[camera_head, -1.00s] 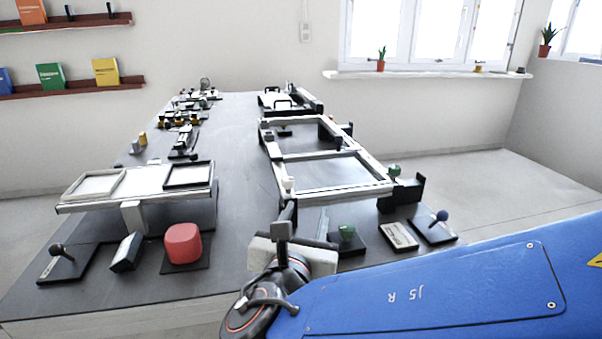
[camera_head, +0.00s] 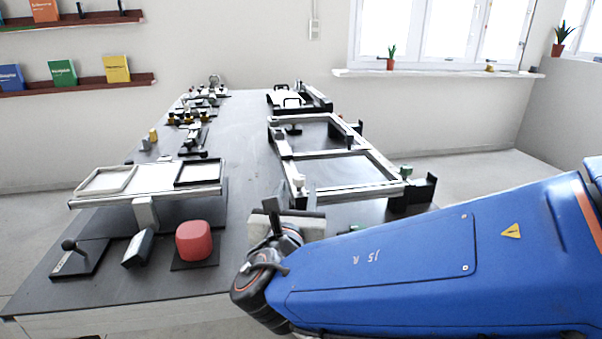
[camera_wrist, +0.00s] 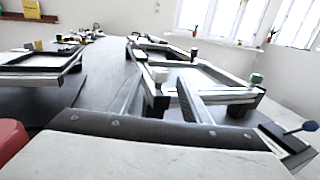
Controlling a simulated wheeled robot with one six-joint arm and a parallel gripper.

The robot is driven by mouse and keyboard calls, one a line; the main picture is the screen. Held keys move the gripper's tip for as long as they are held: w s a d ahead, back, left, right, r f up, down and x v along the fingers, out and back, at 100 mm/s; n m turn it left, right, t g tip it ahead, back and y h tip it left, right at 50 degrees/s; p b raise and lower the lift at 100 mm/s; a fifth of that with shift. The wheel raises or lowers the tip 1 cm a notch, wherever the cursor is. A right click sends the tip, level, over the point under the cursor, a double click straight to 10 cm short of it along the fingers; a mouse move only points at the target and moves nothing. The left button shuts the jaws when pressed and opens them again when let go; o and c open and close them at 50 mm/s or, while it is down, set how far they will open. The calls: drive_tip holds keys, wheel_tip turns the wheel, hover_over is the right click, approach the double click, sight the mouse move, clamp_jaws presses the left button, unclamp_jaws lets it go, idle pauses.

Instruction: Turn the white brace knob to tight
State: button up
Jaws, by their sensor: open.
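The white brace knob (camera_head: 299,181) stands at the near left corner of a metal frame (camera_head: 345,190) on the right side of the table. It also shows in the wrist view (camera_wrist: 158,74), near the middle, just beyond my fingers. My gripper (camera_head: 291,205) is open and empty, close in front of the knob from the head camera's side. In the wrist view my gripper's two fingers (camera_wrist: 160,100) point toward the knob, with a gap between them. I cannot tell from these views whether the fingers touch the knob. No tight marking is readable.
A green knob (camera_head: 406,171) sits at the frame's near right corner, by a black bracket (camera_head: 424,190). A red block (camera_head: 194,240), a lever (camera_head: 70,246) and a tray stand (camera_head: 146,210) are on the left. The table's middle strip is clear.

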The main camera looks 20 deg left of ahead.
drive_tip(key=x, duration=0.9)
drive_tip(key=c, duration=1)
drive_tip(key=shift+c, duration=0.2)
drive_tip(key=shift+d+m+h, duration=0.1)
drive_tip(key=shift+m+h, duration=0.2)
drive_tip(key=shift+h, duration=0.2)
drive_tip(key=shift+s+d+m+g+h, duration=0.2)
drive_tip(key=shift+d+m+g+h, duration=0.55)
drive_tip(key=shift+m+h, duration=1.6)
drive_tip(key=shift+s+d+m+g+h, duration=0.35)
drive_tip(key=shift+m+g+h, duration=0.9)
drive_tip(key=shift+h, duration=1.95)
drive_tip(key=shift+d+m+g+h, duration=0.65)
drive_tip(key=shift+m+h, duration=1.55)
drive_tip(key=shift+h, duration=0.55)
drive_tip(key=shift+d, duration=0.1)
